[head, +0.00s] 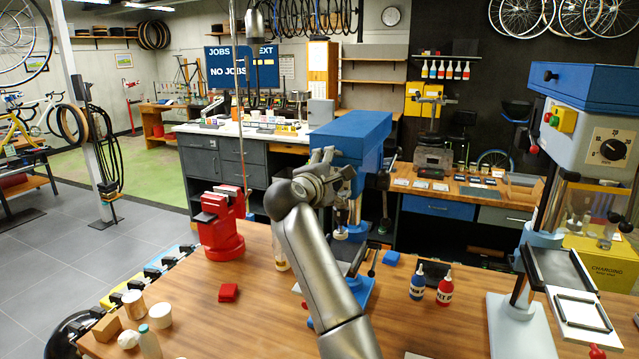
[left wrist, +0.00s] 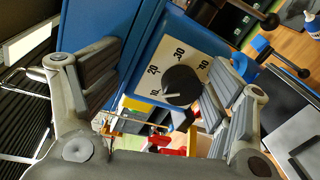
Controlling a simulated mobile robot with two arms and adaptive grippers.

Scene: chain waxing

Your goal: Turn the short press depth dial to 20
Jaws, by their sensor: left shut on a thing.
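The short press (head: 352,133) has a blue head and stands on the wooden bench. Its black depth dial (left wrist: 182,86) shows in the left wrist view on a white scale plate (left wrist: 205,66). The white mark on the knob points left, close to the 10 on the scale. In the head view the gripper hides the dial. My right gripper is in neither view.
A taller press (head: 580,110) with its own dial (head: 613,149) stands at the right. A red vise (head: 219,225) is left of my arm. Small blue (head: 418,282) and red (head: 445,288) bottles stand on the bench (head: 455,325). A red block (head: 228,292) lies at the front left.

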